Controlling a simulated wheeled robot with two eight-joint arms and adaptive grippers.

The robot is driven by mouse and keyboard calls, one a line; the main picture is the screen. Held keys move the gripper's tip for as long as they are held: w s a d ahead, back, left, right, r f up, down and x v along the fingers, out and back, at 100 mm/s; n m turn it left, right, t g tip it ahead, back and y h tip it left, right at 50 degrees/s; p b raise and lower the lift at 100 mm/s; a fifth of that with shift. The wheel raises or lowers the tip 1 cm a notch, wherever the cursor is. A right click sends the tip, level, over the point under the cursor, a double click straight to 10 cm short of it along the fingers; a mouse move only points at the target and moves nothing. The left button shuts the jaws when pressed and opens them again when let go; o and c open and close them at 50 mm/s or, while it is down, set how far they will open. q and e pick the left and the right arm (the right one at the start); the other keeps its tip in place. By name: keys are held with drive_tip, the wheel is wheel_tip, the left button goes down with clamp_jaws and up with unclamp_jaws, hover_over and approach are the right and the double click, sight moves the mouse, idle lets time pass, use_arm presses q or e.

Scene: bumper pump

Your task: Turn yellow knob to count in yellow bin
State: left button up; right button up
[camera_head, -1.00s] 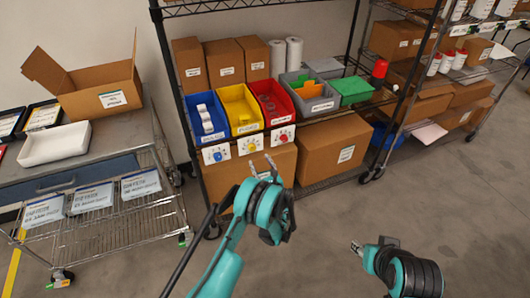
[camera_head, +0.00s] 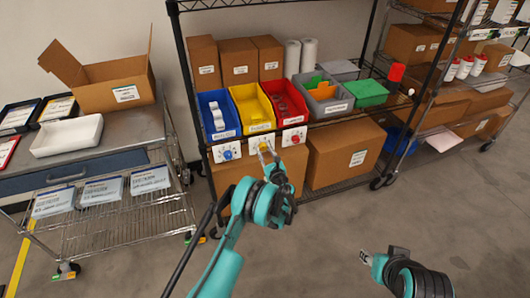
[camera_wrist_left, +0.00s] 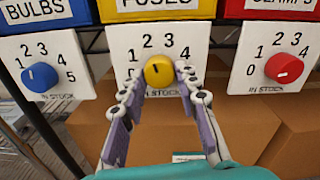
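The yellow knob (camera_wrist_left: 158,71) is on a white dial plate under the label FUSES in the left wrist view. Its dark mark points roughly up, between 2 and 3; I cannot tell the exact number. My left gripper (camera_wrist_left: 157,78) has its fingers apart, one on each side of the knob; contact is unclear. In the head view my left gripper (camera_head: 266,150) is at the knob plate below the yellow bin (camera_head: 252,105). What lies in the bin is too small to count. My right gripper (camera_head: 365,257) is low at the right, away from the shelf, its fingers unclear.
A blue bin (camera_head: 215,112) with a blue knob (camera_wrist_left: 40,77) is on the left. A red bin (camera_head: 286,100) with a red knob (camera_wrist_left: 284,68) is on the right. Cardboard boxes (camera_head: 346,150) stand on the lower shelf. A cart (camera_head: 100,150) stands left; the floor in front is clear.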

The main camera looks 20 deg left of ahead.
use_arm(q)
drive_tip(key=shift+n, duration=0.3)
drive_tip(key=shift+c, duration=0.3)
drive_tip(key=n, duration=0.3)
drive_tip(key=shift+n, duration=2)
drive_tip(key=o, duration=1.2)
drive_tip(key=shift+c, duration=0.2)
